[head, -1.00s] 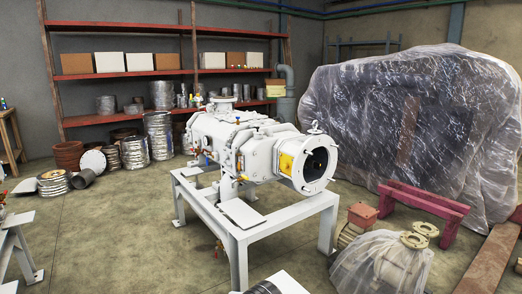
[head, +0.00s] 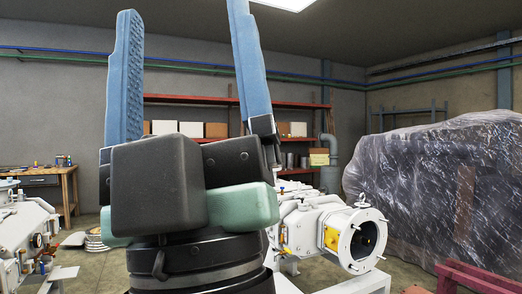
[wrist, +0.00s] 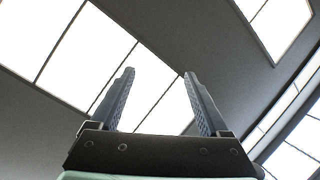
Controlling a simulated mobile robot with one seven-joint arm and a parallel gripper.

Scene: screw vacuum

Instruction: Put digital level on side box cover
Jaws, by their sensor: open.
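My gripper (head: 184,12) is raised close in front of the head camera, its two blue fingers pointing up and wide apart. In the wrist view my gripper (wrist: 158,74) is open with nothing between the fingers, facing the ceiling. The white screw vacuum machine (head: 312,226) stands behind and to the right of my gripper, partly hidden by it. It has a round flanged end and a yellow part. I cannot make out the digital level in either current view. I cannot tell which part is the side box cover.
Another white machine (head: 22,235) stands at the left edge. A wooden workbench (head: 45,185) is behind it. A large plastic-wrapped bulk (head: 430,185) fills the right, with a red beam (head: 475,278) in front. Red shelves (head: 295,106) with boxes line the back wall.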

